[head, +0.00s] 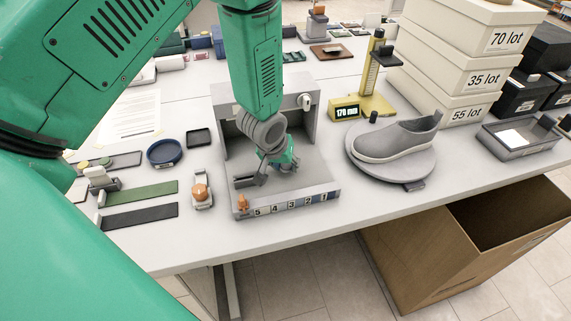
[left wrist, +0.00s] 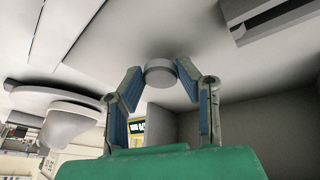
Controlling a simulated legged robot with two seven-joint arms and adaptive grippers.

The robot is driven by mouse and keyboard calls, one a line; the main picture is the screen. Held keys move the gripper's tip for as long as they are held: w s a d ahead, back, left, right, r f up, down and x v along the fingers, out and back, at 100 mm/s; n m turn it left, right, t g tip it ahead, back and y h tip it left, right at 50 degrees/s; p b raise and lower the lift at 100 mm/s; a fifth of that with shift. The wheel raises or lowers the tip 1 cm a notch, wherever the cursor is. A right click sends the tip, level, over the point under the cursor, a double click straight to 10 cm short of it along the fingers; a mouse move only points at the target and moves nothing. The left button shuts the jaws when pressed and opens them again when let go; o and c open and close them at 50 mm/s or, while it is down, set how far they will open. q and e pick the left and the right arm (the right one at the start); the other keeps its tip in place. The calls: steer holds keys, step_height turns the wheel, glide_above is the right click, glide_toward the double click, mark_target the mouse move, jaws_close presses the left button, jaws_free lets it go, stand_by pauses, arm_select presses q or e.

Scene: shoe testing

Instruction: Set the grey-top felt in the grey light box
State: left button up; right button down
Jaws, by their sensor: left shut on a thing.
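The grey light box (head: 318,115) stands on the table in front of me, open at the front, with a row of numbered patches along its front edge. My left gripper (head: 264,177) reaches down inside it, above its floor. In the left wrist view its two fingers (left wrist: 160,76) are closed on a small round disc with a grey face, the grey-top felt (left wrist: 160,70). The box floor (left wrist: 120,35) lies just beyond the felt; I cannot tell whether they touch. In the head view the gripper hides the felt. My right gripper is not in view.
A grey shoe (head: 398,138) stands on a round turntable right of the box. A small orange-topped device (head: 201,190), a blue round dish (head: 165,153) and green and black strips (head: 140,192) lie left. A yellow gauge (head: 364,105) and stacked boxes (head: 440,80) stand behind right.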

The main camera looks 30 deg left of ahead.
arm_select(q)
steer(key=shift+d, duration=0.65)
steer(key=shift+d+f+b, duration=0.25)
steer(key=shift+d+b, duration=0.1)
steer(key=shift+d, duration=0.05)
steer(key=shift+a+f, duration=0.45)
steer(key=shift+a, duration=0.2)
steer(key=o, duration=0.8)
steer(key=shift+a, duration=0.25)
steer(key=shift+d, duration=0.5)
steer(key=shift+d+r, duration=0.25)
steer(key=shift+r, duration=0.15)
steer(key=v, duration=1.1)
steer(key=shift+s, duration=0.15)
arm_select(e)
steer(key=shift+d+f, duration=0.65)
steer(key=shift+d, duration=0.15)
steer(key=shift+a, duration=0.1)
